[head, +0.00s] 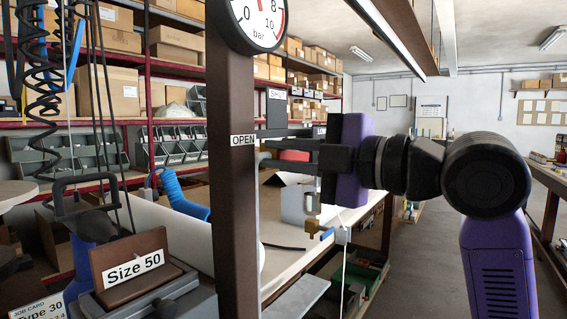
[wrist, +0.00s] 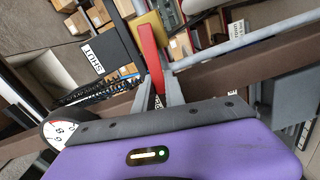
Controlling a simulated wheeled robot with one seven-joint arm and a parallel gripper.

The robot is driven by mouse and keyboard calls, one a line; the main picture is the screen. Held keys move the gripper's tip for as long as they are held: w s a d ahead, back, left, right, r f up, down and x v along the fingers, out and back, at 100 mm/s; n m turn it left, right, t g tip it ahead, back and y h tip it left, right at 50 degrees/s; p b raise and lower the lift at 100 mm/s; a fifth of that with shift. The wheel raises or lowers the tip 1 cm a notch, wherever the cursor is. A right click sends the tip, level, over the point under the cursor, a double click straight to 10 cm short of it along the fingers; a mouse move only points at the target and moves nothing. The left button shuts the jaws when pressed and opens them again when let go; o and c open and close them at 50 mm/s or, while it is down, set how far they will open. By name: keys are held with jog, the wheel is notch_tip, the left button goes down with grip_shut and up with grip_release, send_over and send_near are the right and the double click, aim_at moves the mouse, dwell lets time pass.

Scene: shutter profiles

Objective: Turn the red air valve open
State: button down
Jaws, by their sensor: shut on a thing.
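The red valve handle (wrist: 152,58) shows in the wrist view as a flat lever running from a brass-coloured body (wrist: 150,27) down between my fingers. My gripper (wrist: 158,90) is shut on the handle's near end. In the head view my gripper (head: 285,143) reaches left, just right of the brown post (head: 231,200), and hides most of the valve. An OPEN label (head: 243,140) is on the post, and a SHUT plate (head: 277,93) is above my fingers. The SHUT plate (wrist: 98,48) lies left of the handle in the wrist view.
A pressure gauge (head: 257,17) tops the post. A workbench (head: 285,225) stands behind, with a small blue-handled fitting (head: 328,234) hanging below my gripper. A Size 50 block (head: 134,268) is at front left. Shelves of boxes line the back. The floor at right is clear.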

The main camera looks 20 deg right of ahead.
jog(key=shift+f+n+b, duration=0.65)
jog(key=shift+n+b, duration=0.05)
jog(key=shift+n, duration=0.2)
jog(key=c, duration=1.4)
grip_release()
jog(key=v, duration=0.8)
jog(key=shift+a+r, duration=0.1)
